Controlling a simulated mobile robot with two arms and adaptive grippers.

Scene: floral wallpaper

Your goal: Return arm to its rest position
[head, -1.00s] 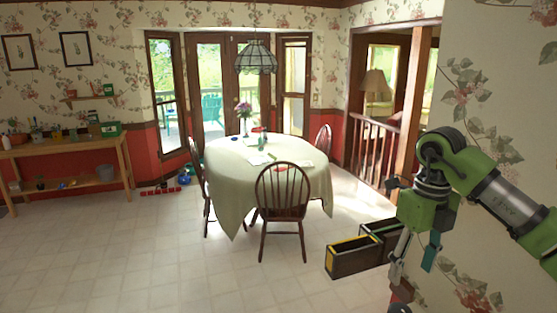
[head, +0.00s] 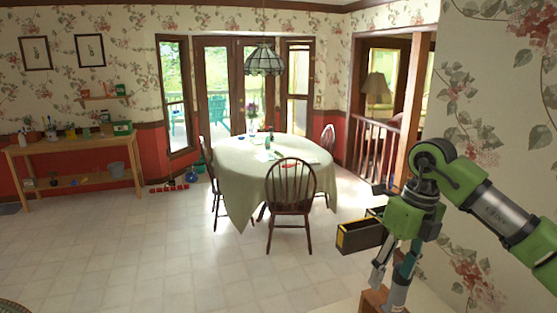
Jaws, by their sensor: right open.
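My right arm comes in from the right edge, green and grey, bent at a dark joint. Its right gripper (head: 388,281) hangs downward from the green wrist at the lower right. The grey fingers are apart, and I see nothing held between them. The fingertips are close to a brown wooden object (head: 379,301) at the bottom edge; I cannot tell whether they touch it. My left gripper is not in view.
A dark box-like shape (head: 361,236) is left of the wrist. A pale surface (head: 345,305) lies below the gripper, and papered wall is close at right. A round table (head: 235,185) with chairs (head: 290,192) stands mid-room. A workbench (head: 70,147) is at left. Floor between is open.

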